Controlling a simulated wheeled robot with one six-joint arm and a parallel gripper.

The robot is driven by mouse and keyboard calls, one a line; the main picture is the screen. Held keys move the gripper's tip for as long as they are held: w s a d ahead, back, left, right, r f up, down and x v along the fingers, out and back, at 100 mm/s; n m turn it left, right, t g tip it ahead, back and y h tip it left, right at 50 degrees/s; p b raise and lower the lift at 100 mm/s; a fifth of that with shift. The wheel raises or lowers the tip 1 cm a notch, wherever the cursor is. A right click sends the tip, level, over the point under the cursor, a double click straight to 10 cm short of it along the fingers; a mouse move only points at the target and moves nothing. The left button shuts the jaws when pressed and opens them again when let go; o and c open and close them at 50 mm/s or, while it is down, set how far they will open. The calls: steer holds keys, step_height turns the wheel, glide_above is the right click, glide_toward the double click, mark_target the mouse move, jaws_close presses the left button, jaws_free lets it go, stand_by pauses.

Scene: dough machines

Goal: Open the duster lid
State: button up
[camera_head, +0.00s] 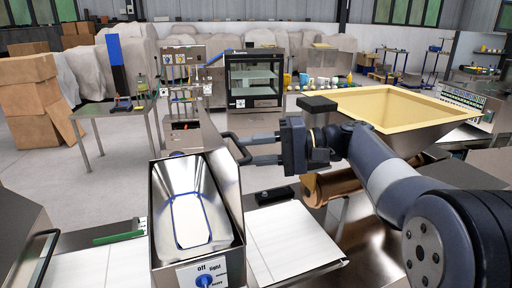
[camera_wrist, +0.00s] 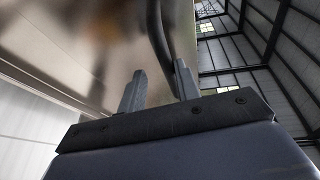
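The duster (camera_head: 167,235) is a metal box with a blue dial on its front. Its lid (camera_head: 228,185) is a metal panel standing steeply raised along the box's right side, so the pale flour inside shows. A black bar handle (camera_head: 236,147) is on the lid's outer side. My gripper (camera_head: 250,149) is at the handle from the right, its two fingers apart. In the wrist view the dark handle (camera_wrist: 157,30) curves down to the gap between the fingers (camera_wrist: 158,82), close to the right finger. I cannot tell whether they touch.
A second metal machine (camera_head: 22,232) with a black handle stands at the left edge. White conveyor belts (camera_head: 290,238) run on both sides of the duster. A large cream hopper (camera_head: 385,112) is at the right behind my arm. A copper-coloured roller (camera_head: 338,185) lies beneath my arm.

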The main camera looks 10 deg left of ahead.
steer(key=shift+o, duration=0.5)
steer(key=d+r+b, duration=0.1)
steer(key=d, duration=0.9)
steer(key=shift+w+d+r, duration=0.15)
steer(key=shift+w+d, duration=0.15)
steer(key=shift+w, duration=0.15)
steer(key=shift+a, duration=0.1)
steer(key=s+a+p, duration=0.1)
steer(key=a, duration=0.9)
steer(key=shift+a+f, duration=0.4)
steer(key=shift+f, duration=0.05)
steer(key=shift+d, duration=0.2)
